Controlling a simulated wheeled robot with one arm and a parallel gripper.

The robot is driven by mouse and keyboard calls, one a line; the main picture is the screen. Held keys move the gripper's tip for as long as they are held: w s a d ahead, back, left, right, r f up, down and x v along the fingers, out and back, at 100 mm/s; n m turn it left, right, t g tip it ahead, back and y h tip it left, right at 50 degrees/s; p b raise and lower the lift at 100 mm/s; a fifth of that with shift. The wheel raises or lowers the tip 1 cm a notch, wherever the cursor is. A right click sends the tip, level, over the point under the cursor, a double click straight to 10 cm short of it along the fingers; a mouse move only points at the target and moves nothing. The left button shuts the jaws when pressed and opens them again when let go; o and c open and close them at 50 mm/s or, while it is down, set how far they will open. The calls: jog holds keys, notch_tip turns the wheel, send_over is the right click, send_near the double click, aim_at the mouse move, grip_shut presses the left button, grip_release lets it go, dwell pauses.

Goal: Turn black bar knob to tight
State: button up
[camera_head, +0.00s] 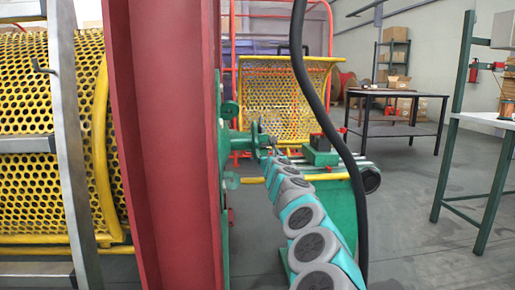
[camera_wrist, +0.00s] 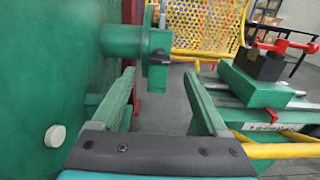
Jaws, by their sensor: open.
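My gripper (camera_wrist: 160,74) is open and empty in the wrist view, its two green fingers pointing forward and apart. A green hub with a flange (camera_wrist: 157,55) stands ahead, beyond the gap between the fingers. In the head view my gripper (camera_head: 262,137) is small and far off, beside the green machine; no knob can be made out there.
A black block (camera_wrist: 258,64) with a red handle (camera_wrist: 285,46) sits on a green slide right of my gripper. A yellow bar (camera_wrist: 285,151) runs below it. The red frame (camera_head: 150,140) blocks the head view's left. Open floor (camera_head: 415,200) lies right, before a dark table (camera_head: 398,95).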

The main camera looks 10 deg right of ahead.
aim_at(265, 147)
jog(key=shift+w+p, duration=0.65)
jog(key=shift+w, duration=0.55)
jog(key=shift+w+d+r+p, duration=0.15)
jog(key=shift+w+p, duration=0.3)
jog(key=shift+w, duration=0.3)
jog(key=shift+w+f, duration=0.25)
jog(key=shift+w, duration=0.3)
jog(key=shift+w+r+p, duration=0.25)
jog(key=shift+w+p, duration=0.1)
jog(key=shift+p, duration=0.1)
jog(key=shift+w+f+p, duration=0.2)
jog(key=shift+w+p, duration=0.2)
jog(key=shift+w, duration=0.5)
jog(key=shift+c, duration=0.4)
grip_shut()
